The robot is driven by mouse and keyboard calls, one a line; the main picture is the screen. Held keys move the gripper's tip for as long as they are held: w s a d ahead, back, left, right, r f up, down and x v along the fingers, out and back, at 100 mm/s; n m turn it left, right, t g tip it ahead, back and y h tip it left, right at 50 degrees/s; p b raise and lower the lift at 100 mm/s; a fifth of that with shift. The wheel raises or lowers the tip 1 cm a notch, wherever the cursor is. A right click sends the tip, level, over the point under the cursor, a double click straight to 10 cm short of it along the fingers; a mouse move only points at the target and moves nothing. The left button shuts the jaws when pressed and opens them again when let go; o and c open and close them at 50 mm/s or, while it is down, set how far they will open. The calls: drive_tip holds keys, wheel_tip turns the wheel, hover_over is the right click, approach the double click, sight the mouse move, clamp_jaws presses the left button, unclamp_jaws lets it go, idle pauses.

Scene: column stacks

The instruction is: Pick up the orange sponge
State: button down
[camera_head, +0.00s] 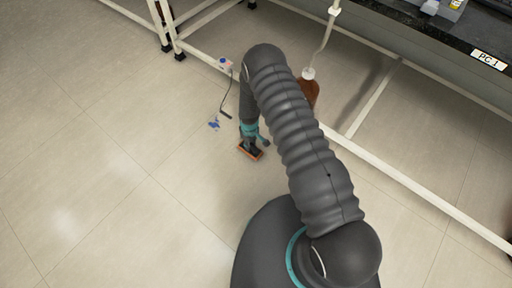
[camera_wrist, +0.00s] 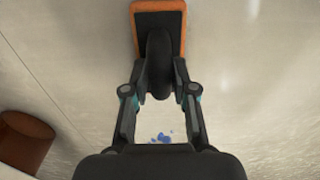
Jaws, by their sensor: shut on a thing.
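The orange sponge (camera_head: 246,150) is a flat orange block with a black backing and a dark rounded handle. In the head view it is low, at or just above the floor, below my gripper (camera_head: 253,139). In the wrist view the sponge (camera_wrist: 158,6) is at the top centre, its handle pointing towards my gripper (camera_wrist: 159,68). The fingers are closed on both sides of the dark handle. My fingers and arm hide part of the sponge in the head view. I cannot tell whether it still touches the floor.
Blue spots (camera_head: 214,123) mark the floor left of my gripper. A brown bottle (camera_head: 313,90) stands behind my arm near the white bench frame (camera_head: 390,177). The floor at left is clear.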

wheel_tip(320, 180, up, 5)
drive_tip(key=shift+d+f, duration=0.1)
drive_tip(key=shift+f, duration=0.1)
drive_tip(key=s+d+r, duration=0.3)
drive_tip(key=d+r, duration=0.3)
drive_tip(key=d, duration=0.5)
drive_tip(key=shift+r, duration=0.2)
